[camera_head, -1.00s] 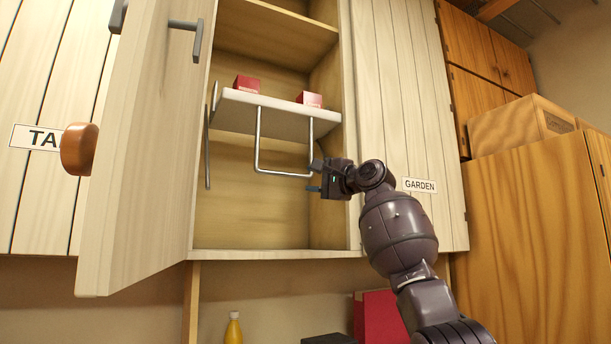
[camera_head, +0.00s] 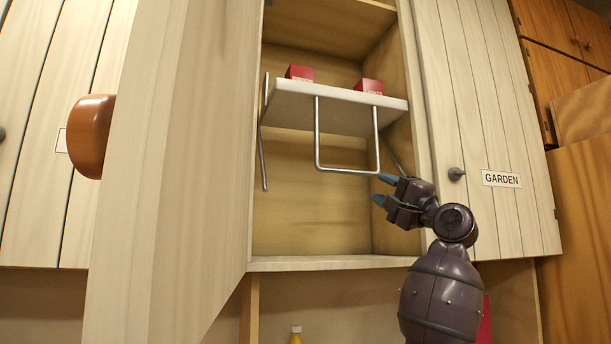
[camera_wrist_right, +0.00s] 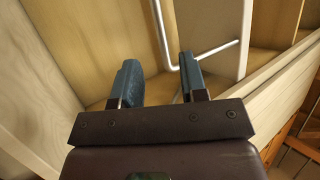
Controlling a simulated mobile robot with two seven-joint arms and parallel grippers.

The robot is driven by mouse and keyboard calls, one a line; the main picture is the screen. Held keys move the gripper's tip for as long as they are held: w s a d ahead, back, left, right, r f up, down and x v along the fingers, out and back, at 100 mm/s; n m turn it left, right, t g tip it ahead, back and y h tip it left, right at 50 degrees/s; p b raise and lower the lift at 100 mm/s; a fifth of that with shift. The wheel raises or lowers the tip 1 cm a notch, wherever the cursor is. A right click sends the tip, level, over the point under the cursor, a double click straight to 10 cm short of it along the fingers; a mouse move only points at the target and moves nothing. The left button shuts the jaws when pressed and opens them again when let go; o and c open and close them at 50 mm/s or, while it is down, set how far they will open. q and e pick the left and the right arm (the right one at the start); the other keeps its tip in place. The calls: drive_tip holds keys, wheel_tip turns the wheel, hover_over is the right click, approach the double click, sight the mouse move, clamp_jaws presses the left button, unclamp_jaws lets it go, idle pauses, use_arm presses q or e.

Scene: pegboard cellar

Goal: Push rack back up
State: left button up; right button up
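The pull-down rack is a white shelf (camera_head: 345,103) on side arms inside the open wall cupboard. It hangs out toward the front, with two red boxes (camera_head: 300,73) (camera_head: 369,86) on it. A grey U-shaped handle (camera_head: 347,170) hangs below its front edge, and its bar also shows in the right wrist view (camera_wrist_right: 205,51). My right gripper (camera_head: 382,189) is open and empty, just below the handle's lower right corner. The upper fingertip is close to the bar; I cannot tell whether they touch. My left gripper is not in view.
The open cupboard door (camera_head: 185,150) with an orange-brown knob (camera_head: 90,136) stands at the left. A closed door labelled GARDEN (camera_head: 501,179) is right of the opening. The cupboard floor (camera_head: 330,263) is bare. A yellow bottle (camera_head: 296,336) stands below.

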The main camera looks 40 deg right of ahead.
sight(350, 173)
drive_tip(key=shift+n, duration=0.4)
drive_tip(key=p+x, duration=0.1)
drive_tip(key=x, duration=0.2)
drive_tip(key=p+x, duration=0.1)
drive_tip(key=x, duration=0.2)
drive_tip(key=p+x, duration=0.1)
drive_tip(key=x, duration=0.2)
drive_tip(key=shift+a, duration=0.4)
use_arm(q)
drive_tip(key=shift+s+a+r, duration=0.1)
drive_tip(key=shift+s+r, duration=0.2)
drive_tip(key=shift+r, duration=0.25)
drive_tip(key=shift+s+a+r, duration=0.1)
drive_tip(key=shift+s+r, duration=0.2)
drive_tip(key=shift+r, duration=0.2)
use_arm(e)
drive_tip(key=shift+x, duration=0.85)
drive_tip(key=shift+f, duration=0.15)
drive_tip(key=shift+c, duration=0.5)
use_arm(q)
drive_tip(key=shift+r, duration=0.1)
use_arm(e)
clamp_jaws()
